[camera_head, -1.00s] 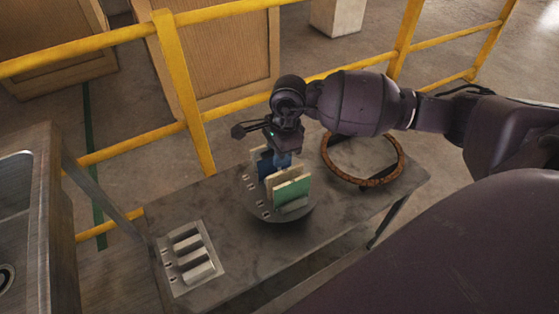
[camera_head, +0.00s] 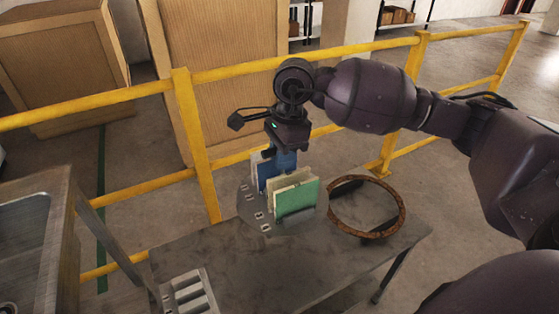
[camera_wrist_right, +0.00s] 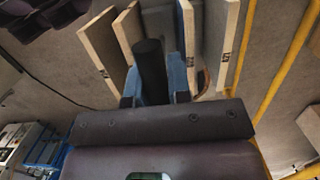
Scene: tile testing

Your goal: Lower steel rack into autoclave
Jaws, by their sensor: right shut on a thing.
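The steel rack (camera_head: 252,218) is a round grey disc with slots, carrying several upright tiles, including a green one (camera_head: 297,199). My right gripper (camera_head: 284,158) is shut on its upright post from above, between the tiles. The rack appears to hang a little above the grey table, roughly level. In the right wrist view, the dark post (camera_wrist_right: 150,70) stands between my blue fingers (camera_wrist_right: 160,85), with tiles on both sides. My left gripper is not in view.
A slotted metal block (camera_head: 190,295) sits at the table's front left. A steel sink (camera_head: 35,240) is at the left. A yellow railing (camera_head: 200,150) runs behind the table, with wooden crates (camera_head: 60,65) beyond.

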